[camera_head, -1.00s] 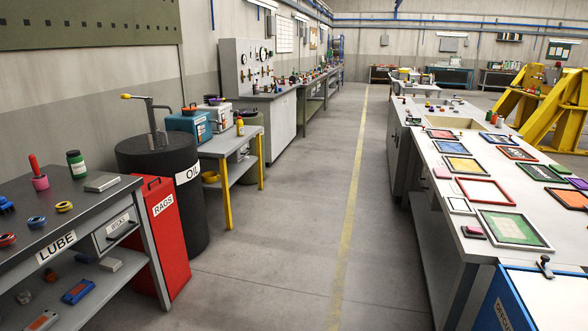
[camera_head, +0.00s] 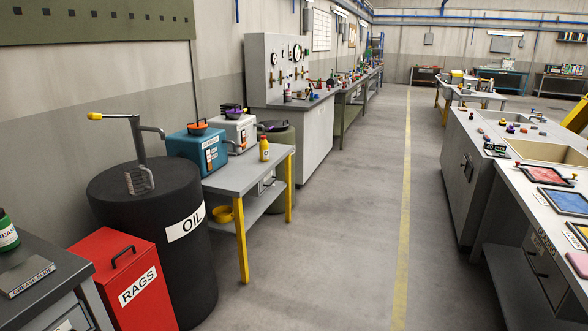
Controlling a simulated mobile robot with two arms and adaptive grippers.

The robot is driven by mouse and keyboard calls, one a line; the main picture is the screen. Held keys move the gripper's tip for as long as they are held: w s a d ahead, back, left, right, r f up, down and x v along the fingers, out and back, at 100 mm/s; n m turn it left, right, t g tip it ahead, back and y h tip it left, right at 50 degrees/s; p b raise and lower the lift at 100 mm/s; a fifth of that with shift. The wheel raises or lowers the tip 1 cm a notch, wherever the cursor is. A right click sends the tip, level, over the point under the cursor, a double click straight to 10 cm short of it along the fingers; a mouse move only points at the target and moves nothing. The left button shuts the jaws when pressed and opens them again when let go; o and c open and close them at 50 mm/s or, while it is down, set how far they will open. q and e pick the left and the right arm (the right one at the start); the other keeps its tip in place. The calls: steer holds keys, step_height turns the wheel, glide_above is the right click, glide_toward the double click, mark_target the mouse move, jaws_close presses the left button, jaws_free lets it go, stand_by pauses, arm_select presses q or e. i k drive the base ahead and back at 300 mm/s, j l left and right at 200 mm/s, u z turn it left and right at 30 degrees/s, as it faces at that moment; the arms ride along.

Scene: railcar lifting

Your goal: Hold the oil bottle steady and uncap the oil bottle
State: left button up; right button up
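A small yellow bottle with a red cap (camera_head: 264,148) stands upright on the grey side table (camera_head: 240,176), near its right end. It looks like the oil bottle, but its label is too small to read. The cap appears to be on it. Neither of my grippers shows in the head view.
A black OIL drum (camera_head: 160,240) with a pump and a red RAGS bin (camera_head: 118,280) stand left of the side table. The aisle floor (camera_head: 330,240) is clear.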

mark_target(263, 145)
steer(key=i, duration=2.45)
